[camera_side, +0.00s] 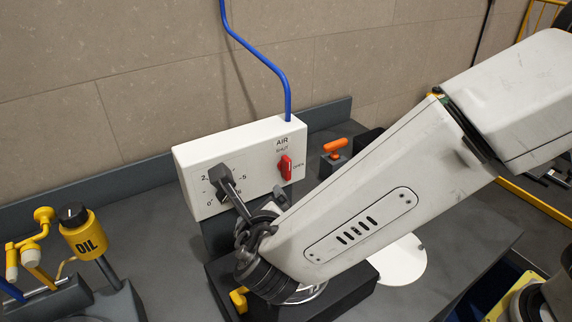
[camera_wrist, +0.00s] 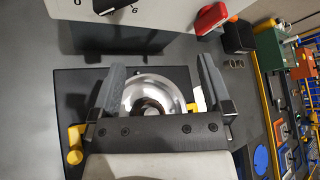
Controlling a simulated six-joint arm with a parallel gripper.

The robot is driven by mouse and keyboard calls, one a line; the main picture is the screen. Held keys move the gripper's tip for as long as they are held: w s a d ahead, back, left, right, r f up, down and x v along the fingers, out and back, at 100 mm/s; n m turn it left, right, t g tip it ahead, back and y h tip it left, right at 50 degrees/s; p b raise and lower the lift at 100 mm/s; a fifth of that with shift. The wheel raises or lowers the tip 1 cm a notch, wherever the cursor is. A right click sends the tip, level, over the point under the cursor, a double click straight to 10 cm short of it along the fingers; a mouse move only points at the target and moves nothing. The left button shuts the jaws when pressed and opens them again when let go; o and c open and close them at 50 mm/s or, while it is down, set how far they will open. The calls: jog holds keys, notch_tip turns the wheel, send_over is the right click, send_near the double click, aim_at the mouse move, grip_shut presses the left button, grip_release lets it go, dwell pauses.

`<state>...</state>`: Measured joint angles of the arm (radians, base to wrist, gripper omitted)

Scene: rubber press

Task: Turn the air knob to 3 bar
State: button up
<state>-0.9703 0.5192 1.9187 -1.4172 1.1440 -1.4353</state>
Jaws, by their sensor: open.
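The black air knob (camera_wrist: 112,5) shows only in part at the top edge of the wrist view. In the side view my near finger covers most of the dial centre, so I cannot tell where the knob points. My gripper (camera_wrist: 161,66) is open and empty, its two fingers wide apart in front of the box. It also shows in the side view (camera_side: 248,184), close to the dial; contact with the knob is not visible.
A red handle (camera_side: 285,167) sits right of the dial, near SHUT and OPEN labels. A blue hose (camera_side: 262,58) rises from the box. A round metal press part (camera_wrist: 150,93) lies below my fingers. A yellow oil can (camera_side: 84,236) stands left; an orange-handled item (camera_side: 335,146) stands right.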

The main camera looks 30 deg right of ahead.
jog(key=a+n, duration=0.1)
jog(key=a+r+n+t+y, duration=0.1)
jog(key=a, duration=0.1)
jog(key=s+a+n+t, duration=0.1)
jog(key=a, duration=0.1)
jog(key=shift+a+r, duration=0.15)
jog(key=shift+r, duration=0.25)
jog(key=shift+w, duration=0.1)
jog(key=x, duration=0.7)
jog(key=shift+w, duration=0.35)
jog(key=shift+f, duration=0.1)
jog(key=c, duration=1.3)
